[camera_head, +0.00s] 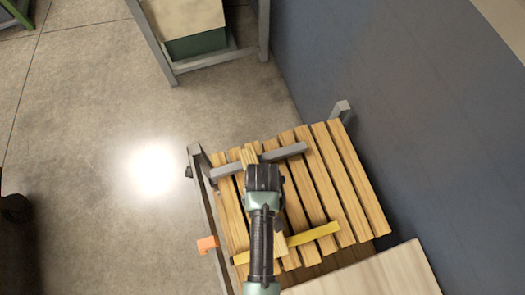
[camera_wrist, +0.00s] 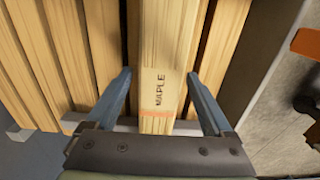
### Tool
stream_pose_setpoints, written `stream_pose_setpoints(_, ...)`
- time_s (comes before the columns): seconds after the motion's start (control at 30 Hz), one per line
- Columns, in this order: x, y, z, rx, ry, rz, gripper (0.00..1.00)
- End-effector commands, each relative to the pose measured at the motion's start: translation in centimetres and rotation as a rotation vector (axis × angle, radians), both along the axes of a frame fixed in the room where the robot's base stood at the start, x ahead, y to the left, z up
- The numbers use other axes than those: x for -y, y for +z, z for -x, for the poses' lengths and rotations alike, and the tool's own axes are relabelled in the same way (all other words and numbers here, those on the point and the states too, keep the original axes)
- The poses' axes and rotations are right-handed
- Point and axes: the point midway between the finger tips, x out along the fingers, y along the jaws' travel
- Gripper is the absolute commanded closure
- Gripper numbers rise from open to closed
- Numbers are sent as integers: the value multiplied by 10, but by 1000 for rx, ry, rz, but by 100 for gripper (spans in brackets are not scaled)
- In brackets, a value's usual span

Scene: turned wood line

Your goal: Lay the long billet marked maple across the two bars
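The long pale billet marked MAPLE (camera_wrist: 160,50) has an orange band near its end. In the wrist view it lies between my spread fingers, with a visible gap at the left finger. In the head view the billet (camera_head: 280,246) shows at both sides of my gripper (camera_head: 263,178), which hides its middle. It passes over the grey bar (camera_head: 290,151) and the yellow bar (camera_head: 317,234); whether it touches them I cannot tell. The grey bar (camera_wrist: 100,124) also shows beneath it in the wrist view. My gripper (camera_wrist: 159,74) is open, its fingers beside the billet.
Below the bars are several wooden slats (camera_head: 345,165) in a grey frame (camera_head: 203,185). An orange piece (camera_head: 207,244) sticks out on the frame's left side. A pale board (camera_head: 385,275) is at the lower right. A blue wall (camera_head: 400,100) closes the right.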

Motion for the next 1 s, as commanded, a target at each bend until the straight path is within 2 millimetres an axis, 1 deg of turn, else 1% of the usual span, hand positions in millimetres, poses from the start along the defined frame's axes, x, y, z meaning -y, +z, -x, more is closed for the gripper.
stream_pose_setpoints(0.17,0,1,0,0,0,0,14)
stream_pose_setpoints(0.27,0,8,-1,2,0,0,14)
stream_pose_setpoints(0.37,0,23,-1,4,0,0,14)
stream_pose_setpoints(0.6,0,75,-1,4,0,0,14)
stream_pose_setpoints(0.7,0,94,-1,3,0,0,14)
stream_pose_setpoints(0.8,0,109,-1,3,0,0,14)
stream_pose_setpoints(0.93,0,120,-1,4,0,0,14)
stream_pose_setpoints(0.97,0,123,-4,12,-1,0,14)
stream_pose_setpoints(1.0,0,128,-10,35,-4,0,14)
